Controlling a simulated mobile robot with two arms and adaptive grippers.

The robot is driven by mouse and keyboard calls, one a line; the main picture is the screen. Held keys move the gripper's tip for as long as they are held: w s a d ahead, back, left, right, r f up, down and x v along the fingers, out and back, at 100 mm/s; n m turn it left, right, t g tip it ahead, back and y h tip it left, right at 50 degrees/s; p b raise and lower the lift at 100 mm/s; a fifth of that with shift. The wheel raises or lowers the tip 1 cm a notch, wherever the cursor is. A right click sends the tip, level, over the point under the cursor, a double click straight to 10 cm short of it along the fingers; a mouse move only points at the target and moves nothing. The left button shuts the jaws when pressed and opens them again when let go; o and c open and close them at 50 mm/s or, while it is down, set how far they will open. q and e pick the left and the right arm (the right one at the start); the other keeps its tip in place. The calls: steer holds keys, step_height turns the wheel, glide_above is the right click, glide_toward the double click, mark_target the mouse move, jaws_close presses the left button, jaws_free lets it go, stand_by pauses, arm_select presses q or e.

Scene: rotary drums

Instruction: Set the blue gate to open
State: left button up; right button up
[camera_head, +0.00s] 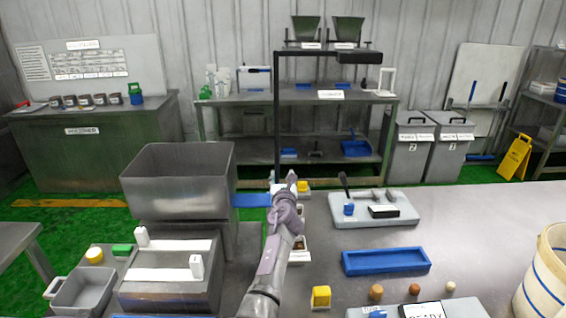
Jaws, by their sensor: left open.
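No part is plainly marked as the blue gate. A flat blue piece (252,200) shows beside the grey hopper box (180,180), partly hidden behind my arm. A grey panel (400,219) on the table carries a blue block (349,208), a black-handled lever (344,184) tilted upright, and a black label. A metal housing (172,290) at lower left has two white strips with upright white handles (141,237) (196,266). My left gripper (287,184) is open and empty, raised beside the hopper box and left of the lever panel. My right gripper is out of view.
A blue tray (385,261), a yellow block (321,297) and several small round pieces lie on the table. A dark post (277,120) stands behind my gripper. A white bucket (545,275) is at right. The table's right middle is clear.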

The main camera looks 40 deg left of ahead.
arm_select(q)
step_height(320, 180, up, 7)
steer(key=shift+d+f, duration=0.1)
stand_by(0.7)
